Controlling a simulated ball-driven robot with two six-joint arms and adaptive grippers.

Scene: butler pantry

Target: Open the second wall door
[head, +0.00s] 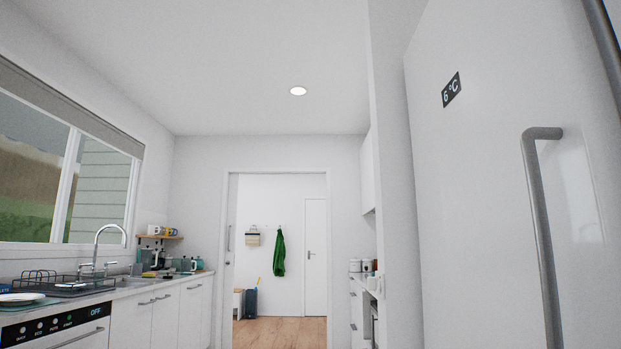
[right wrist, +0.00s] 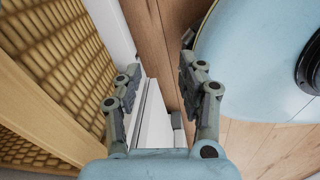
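A white wall cabinet (head: 368,177) shows edge-on in the head view, high on the right beyond the tall white fridge. Its door fronts are mostly hidden, and I cannot tell which is the second wall door. My right gripper (right wrist: 158,70) shows only in the right wrist view. Its two fingers are spread apart with nothing held between them, above the wooden floor and a white edge or panel. It is not near the wall cabinet in any view. My left gripper is in neither view.
The fridge (head: 480,200) with its long grey handle (head: 541,230) stands close on the right. A counter with sink and dishwasher (head: 55,332) runs along the left. An open doorway leads to wooden floor (head: 280,331). A woven panel (right wrist: 60,65) lies left of the right gripper.

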